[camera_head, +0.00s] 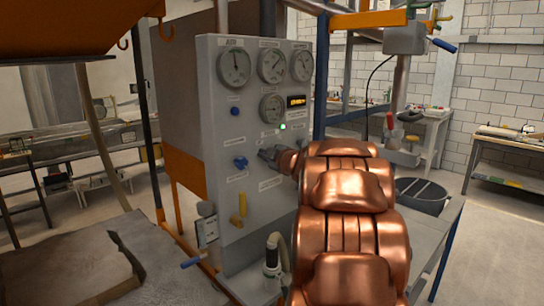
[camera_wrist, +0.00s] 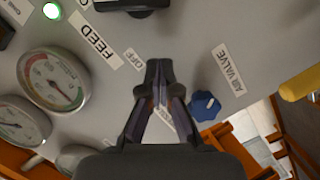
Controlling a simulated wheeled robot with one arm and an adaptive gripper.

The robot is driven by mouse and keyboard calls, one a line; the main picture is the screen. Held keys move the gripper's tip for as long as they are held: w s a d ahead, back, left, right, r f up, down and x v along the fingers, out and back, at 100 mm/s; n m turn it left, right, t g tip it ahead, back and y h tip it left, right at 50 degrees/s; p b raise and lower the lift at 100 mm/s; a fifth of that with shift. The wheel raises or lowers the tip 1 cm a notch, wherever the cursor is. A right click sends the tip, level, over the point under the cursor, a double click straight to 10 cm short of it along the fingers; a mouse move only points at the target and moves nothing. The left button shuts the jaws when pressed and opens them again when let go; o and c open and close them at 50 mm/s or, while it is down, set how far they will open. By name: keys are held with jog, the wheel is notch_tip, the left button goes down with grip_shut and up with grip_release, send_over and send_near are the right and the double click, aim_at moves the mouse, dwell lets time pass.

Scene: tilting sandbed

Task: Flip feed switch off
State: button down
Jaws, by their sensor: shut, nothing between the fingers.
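The grey control panel (camera_head: 225,140) stands upright in the head view. My gripper (camera_head: 266,153) is in front of the panel's lower middle, its fingertips at or close to its face. In the wrist view my gripper (camera_wrist: 159,66) is shut and empty, its tips just beside the OFF label (camera_wrist: 133,60). The FEED label (camera_wrist: 96,38) is up and left of the tips. The feed switch lever cannot be made out; the fingers may hide it. Whether the tips touch the panel cannot be told.
A blue air valve knob (camera_wrist: 204,106) is right of my fingers in the wrist view. Round gauges (camera_head: 234,67) and a lit green lamp (camera_head: 283,126) are higher on the panel. A black knob (camera_wrist: 135,5) is near the top.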

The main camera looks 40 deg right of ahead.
jog(key=shift+w+d+f+p, duration=0.15)
jog(key=shift+d+f+p, duration=0.05)
jog(key=shift+d+f, duration=0.55)
jog(key=shift+w+d+f+p, duration=0.15)
jog(key=shift+d+f, duration=0.35)
jog(key=shift+d, duration=0.45)
jog(key=shift+f+b, duration=0.15)
jog(key=shift+b, duration=0.2)
